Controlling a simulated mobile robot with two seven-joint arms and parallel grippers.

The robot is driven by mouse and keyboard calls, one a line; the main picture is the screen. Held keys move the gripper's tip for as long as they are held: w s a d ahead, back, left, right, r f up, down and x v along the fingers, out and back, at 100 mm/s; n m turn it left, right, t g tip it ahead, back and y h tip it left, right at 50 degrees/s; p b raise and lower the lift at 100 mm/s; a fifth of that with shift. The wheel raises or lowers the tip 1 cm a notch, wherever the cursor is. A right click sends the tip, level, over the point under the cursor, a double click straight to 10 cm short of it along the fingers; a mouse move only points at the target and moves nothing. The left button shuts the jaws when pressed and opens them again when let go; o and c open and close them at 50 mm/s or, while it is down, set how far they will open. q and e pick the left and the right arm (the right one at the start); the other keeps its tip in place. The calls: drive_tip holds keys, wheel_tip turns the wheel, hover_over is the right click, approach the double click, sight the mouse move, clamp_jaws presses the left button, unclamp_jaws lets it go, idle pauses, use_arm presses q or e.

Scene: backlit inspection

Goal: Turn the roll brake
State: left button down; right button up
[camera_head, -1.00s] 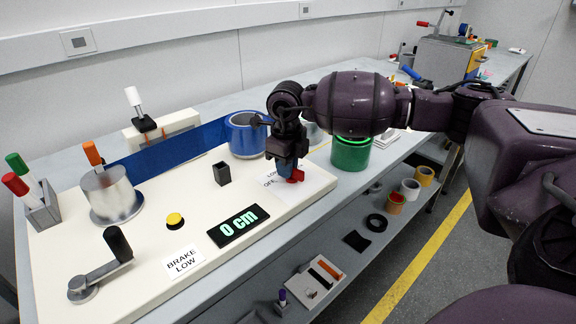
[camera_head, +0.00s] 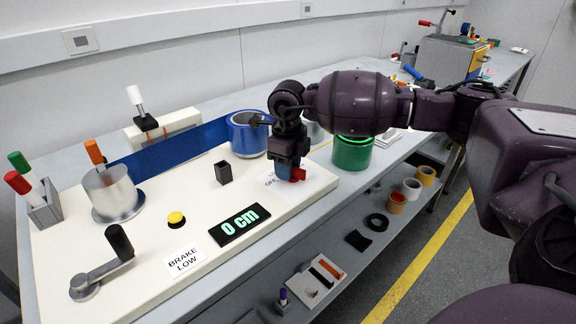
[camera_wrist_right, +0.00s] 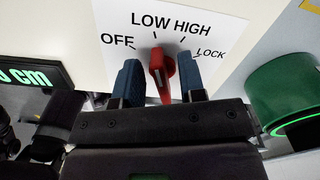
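The roll brake is a red knob (camera_wrist_right: 160,70) on a white dial plate marked OFF, LOW, HIGH and LOCK (camera_wrist_right: 205,22). In the right wrist view its far end points near the LOW tick. The knob also shows in the head view (camera_head: 298,175), partly hidden by my gripper. My right gripper (camera_head: 290,172) is over the dial, with its blue fingers on either side of the knob in the wrist view (camera_wrist_right: 160,78). Narrow gaps show between fingers and knob, so it looks open around it. A card (camera_head: 184,261) reads BRAKE LOW. My left gripper is out of view.
The white board also carries a 0 cm display (camera_head: 239,225), a yellow button (camera_head: 176,219), a black-handled crank (camera_head: 103,268), a black square cup (camera_head: 223,173) and a metal drum (camera_head: 113,192). A blue roll (camera_head: 247,136) and a green cylinder (camera_head: 352,152) stand close behind and right of my gripper.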

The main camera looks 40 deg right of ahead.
wheel_tip(320, 180, up, 10)
drive_tip(key=shift+f+p, duration=0.1)
drive_tip(key=shift+p, duration=0.65)
drive_tip(key=shift+r, duration=0.5)
